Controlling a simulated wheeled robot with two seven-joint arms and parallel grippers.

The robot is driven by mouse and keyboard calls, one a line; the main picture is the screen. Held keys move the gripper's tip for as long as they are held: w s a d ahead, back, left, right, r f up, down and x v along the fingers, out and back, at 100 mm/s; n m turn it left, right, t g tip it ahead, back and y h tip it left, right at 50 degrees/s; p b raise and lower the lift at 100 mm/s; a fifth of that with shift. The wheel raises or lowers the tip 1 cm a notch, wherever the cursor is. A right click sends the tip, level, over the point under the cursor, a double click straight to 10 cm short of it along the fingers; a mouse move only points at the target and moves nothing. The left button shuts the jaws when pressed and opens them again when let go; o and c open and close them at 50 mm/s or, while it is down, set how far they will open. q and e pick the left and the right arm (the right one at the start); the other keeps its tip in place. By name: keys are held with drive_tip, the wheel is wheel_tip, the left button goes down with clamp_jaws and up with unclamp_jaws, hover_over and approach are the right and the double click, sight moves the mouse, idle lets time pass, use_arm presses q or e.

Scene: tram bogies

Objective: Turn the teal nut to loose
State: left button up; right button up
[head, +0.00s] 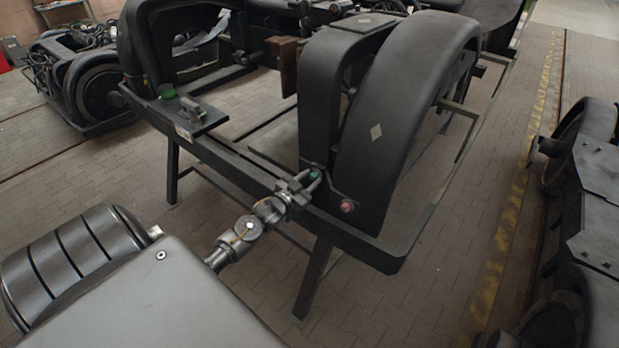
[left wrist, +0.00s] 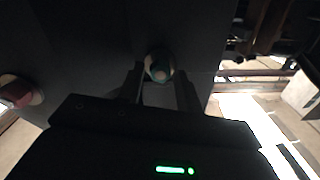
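The teal nut (head: 315,174) sits low on the front face of the dark fender on the bogie frame. It also shows in the left wrist view (left wrist: 158,68), in the middle. My left gripper (head: 308,181) reaches it from the front, with a finger on either side of the nut. In the left wrist view my left gripper (left wrist: 160,77) looks open, with a gap between each finger and the nut. The nut is partly hidden by the fingers in the head view. My right gripper is not in view.
A red nut (head: 347,206) is just right of the teal one, and shows at left in the left wrist view (left wrist: 18,92). A green-topped part (head: 167,91) is on the frame's left corner. The frame rail (head: 370,246) runs below. Another bogie (head: 592,190) stands at right.

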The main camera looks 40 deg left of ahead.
use_arm(q)
drive_tip(key=shift+o, duration=0.5)
drive_tip(key=shift+s, duration=0.25)
drive_tip(key=s+b, duration=0.2)
drive_tip(key=s, duration=0.8)
drive_tip(key=shift+s, duration=0.15)
drive_tip(key=shift+d, duration=0.1)
